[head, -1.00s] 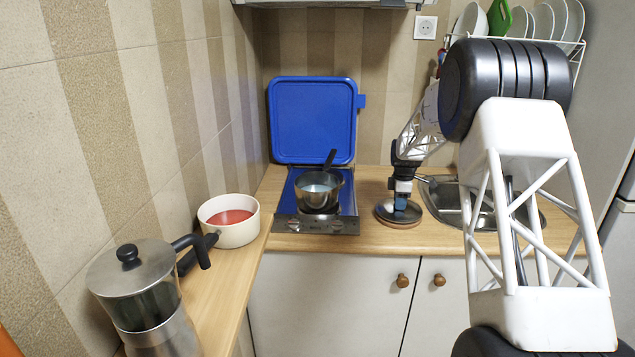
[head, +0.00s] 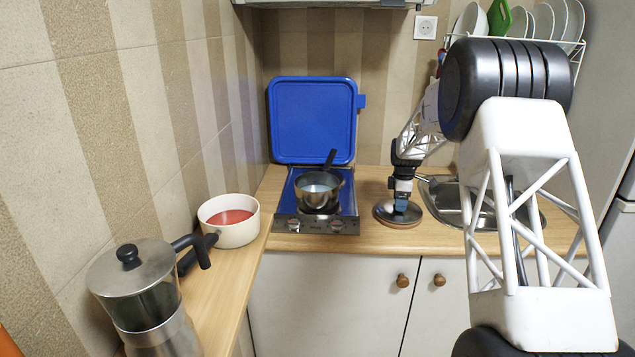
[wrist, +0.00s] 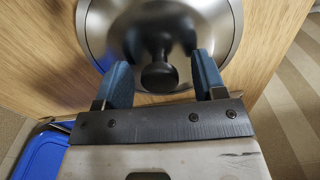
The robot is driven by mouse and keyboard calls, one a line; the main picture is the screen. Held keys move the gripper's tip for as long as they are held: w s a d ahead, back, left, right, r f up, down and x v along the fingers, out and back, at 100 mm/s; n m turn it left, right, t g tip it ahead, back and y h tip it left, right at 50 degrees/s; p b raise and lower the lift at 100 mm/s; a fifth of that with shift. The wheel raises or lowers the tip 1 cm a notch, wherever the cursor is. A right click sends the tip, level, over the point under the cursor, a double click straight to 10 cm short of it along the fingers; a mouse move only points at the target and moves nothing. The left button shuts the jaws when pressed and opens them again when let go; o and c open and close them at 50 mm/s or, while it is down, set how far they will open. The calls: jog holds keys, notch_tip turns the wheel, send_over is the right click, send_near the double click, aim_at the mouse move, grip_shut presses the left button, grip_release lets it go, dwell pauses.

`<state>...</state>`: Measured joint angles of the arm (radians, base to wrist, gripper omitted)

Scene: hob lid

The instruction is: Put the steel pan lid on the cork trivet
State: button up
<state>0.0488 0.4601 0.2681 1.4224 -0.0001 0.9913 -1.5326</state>
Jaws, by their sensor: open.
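The steel pan lid (head: 384,214) lies flat, knob up, at the worktop's front part, right of the hob. The wrist view shows its shiny disc (wrist: 216,26) and black knob (wrist: 159,74). My gripper (head: 401,208) points down over the lid. In the wrist view its two blue fingers (wrist: 162,68) are open, one on each side of the knob, with gaps between.
A small steel saucepan (head: 313,192) stands on the hob (head: 287,224), whose blue cover (head: 312,120) is raised behind. A sink (head: 450,200) is right of the lid. A cream pot (head: 236,234) and a steel coffee maker (head: 150,335) stand on the left worktop.

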jog(key=shift+r, duration=3.75)
jog(key=shift+s+r, duration=0.2)
jog(key=s+a+r+m, duration=0.1)
jog(key=s+r+m, duration=0.3)
jog(key=s, duration=0.7)
jog(key=s+a+r+m+t, duration=0.1)
jog(key=s+r+m, duration=0.1)
jog(key=s+r, duration=0.6)
jog(key=s+a+r+m, duration=0.1)
jog(key=s+r+m, duration=0.15)
jog(key=s, duration=1.05)
jog(key=s+f+m, duration=0.1)
jog(key=s+m, duration=0.2)
jog(key=s, duration=0.8)
jog(key=s+a+f+m+t, duration=0.1)
jog(key=s+f+m, duration=0.1)
jog(key=s, duration=0.9)
jog(key=s+f+m, duration=0.2)
jog(key=s+m, duration=0.1)
jog(key=s, duration=0.9)
jog(key=shift+a+f+m+t, duration=0.15)
jog(key=shift+m+t, duration=0.15)
jog(key=shift+m, duration=0.05)
jog(key=shift+c, duration=0.4)
